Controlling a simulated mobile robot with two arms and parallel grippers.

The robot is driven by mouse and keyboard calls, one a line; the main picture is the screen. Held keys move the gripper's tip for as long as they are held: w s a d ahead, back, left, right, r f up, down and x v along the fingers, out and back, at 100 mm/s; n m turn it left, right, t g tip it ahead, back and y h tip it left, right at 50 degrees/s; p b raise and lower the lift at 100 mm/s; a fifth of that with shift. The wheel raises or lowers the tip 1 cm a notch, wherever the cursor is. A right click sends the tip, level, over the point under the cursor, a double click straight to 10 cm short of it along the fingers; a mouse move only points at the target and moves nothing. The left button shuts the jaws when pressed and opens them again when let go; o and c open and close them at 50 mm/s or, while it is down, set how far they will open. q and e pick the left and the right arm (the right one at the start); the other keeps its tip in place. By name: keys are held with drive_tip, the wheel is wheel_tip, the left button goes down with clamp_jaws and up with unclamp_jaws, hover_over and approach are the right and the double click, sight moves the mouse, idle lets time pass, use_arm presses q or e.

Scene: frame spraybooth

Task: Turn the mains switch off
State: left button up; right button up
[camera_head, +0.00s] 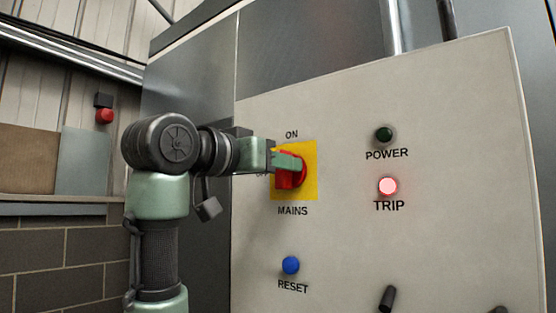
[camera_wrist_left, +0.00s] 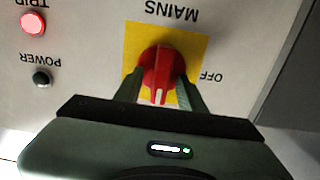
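The mains switch (camera_head: 291,180) is a red rotary knob on a yellow plate, with ON above, OFF at the left and MAINS below. The left wrist view shows the red knob (camera_wrist_left: 158,68) upside down; its white mark points down there, towards the ON side. My left gripper (camera_head: 288,163) is at the knob, its fingers covering part of it and of the OFF label. In the left wrist view the fingers (camera_wrist_left: 160,88) stand spread on either side of the knob; whether they touch it is unclear. My right gripper is not in view.
On the same grey panel (camera_head: 460,230) are a dark green POWER lamp (camera_head: 384,134), a lit pink-red TRIP lamp (camera_head: 388,186), a blue RESET button (camera_head: 291,265) and a black handle (camera_head: 387,298). A red button (camera_head: 104,115) is on the wall at left.

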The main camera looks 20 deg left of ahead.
use_arm(q)
drive_tip(key=c, duration=0.7)
clamp_jaws()
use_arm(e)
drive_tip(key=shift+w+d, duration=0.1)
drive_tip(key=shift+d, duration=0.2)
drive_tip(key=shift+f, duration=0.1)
